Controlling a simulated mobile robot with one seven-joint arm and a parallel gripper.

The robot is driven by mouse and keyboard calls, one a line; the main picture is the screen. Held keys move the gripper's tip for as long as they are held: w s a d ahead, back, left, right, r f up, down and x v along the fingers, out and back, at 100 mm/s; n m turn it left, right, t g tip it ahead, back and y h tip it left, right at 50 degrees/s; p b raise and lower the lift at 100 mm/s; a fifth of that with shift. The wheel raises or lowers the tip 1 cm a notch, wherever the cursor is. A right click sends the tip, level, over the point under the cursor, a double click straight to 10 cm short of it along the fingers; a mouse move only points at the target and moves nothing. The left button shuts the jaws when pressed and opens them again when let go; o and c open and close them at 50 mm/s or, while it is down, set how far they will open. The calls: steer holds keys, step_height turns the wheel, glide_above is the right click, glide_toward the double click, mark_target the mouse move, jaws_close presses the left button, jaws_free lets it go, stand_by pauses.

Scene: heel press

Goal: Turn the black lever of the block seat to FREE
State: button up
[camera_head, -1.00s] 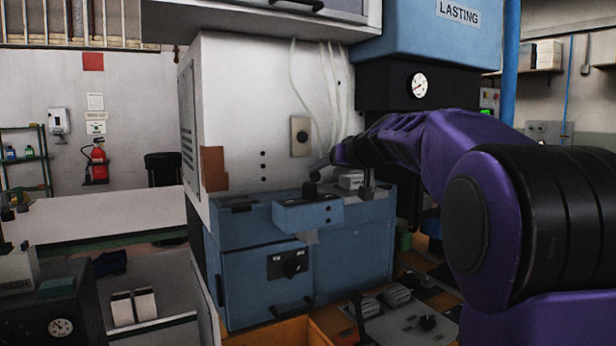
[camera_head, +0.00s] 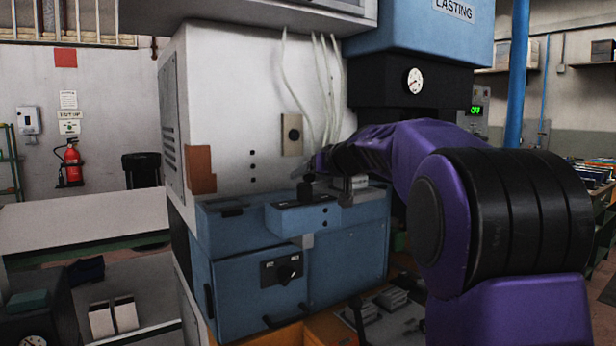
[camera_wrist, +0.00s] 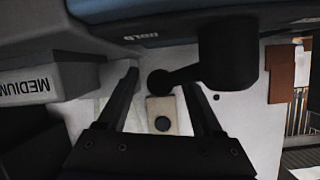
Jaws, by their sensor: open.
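The block seat (camera_head: 300,222) is a blue box on top of the blue cabinet in the head view. Its black lever (camera_head: 305,190) stands on top, small and partly merged with my gripper (camera_head: 322,165). In the wrist view, which is upside down, the lever shows as a thick black hub (camera_wrist: 228,55) with an arm ending in a ball. A "HOLD" label (camera_wrist: 145,39) is on the seat's edge beside it; no FREE label is legible. My gripper (camera_wrist: 165,82) is open, and the ball appears between its fingertips. Whether they touch is unclear.
A grey block marked "MEDIUM" (camera_wrist: 45,84) is at the left of the wrist view. The white machine wall (camera_head: 250,90) with hanging tubes rises behind the seat. A dark knob (camera_head: 289,271) is on the cabinet front. The grey table (camera_head: 80,230) at left is mostly bare.

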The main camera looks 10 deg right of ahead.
steer(key=shift+c, duration=0.3)
jaws_close()
stand_by(1.1)
